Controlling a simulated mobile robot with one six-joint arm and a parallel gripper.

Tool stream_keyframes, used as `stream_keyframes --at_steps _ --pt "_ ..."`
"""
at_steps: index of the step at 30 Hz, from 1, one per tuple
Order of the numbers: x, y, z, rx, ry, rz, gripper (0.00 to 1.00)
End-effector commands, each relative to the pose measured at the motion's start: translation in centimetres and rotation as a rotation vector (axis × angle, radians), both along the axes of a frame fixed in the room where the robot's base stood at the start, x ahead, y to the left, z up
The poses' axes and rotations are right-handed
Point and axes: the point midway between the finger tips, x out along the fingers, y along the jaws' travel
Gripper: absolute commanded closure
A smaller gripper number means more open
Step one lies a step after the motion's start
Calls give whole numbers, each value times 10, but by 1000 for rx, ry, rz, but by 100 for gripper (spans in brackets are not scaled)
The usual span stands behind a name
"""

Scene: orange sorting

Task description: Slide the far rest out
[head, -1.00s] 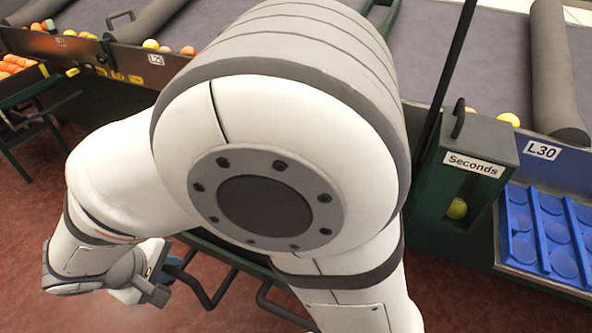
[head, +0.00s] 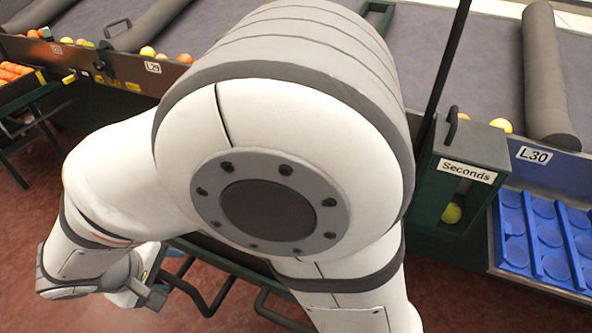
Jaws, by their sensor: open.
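Dark green tube bars (head: 208,301) stick out low in front of the line, behind and below my arm. A second bent bar (head: 266,297) stands to the right of them. I cannot tell which of these, if any, is the far rest, since my arm hides much of the frame. My gripper (head: 152,291) is at the lower left, open, with its grey parts partly hidden by the wrist. It appears close to the left end of the bars in the picture. Whether it touches them is unclear.
A green "Seconds" box (head: 478,150) with a yellow fruit inside stands right. Beside it are blue cupped trays (head: 543,235) under label L30 (head: 533,155). A stand (head: 28,125) with oranges is at far left. Red floor (head: 50,200) is clear at the left.

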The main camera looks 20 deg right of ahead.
Motion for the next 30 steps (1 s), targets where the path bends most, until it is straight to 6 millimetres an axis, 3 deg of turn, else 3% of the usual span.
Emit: stream_keyframes --at_steps 18,30 --pt "0 0 52 0 0 0 45" --pt "0 0 52 0 0 0 45"
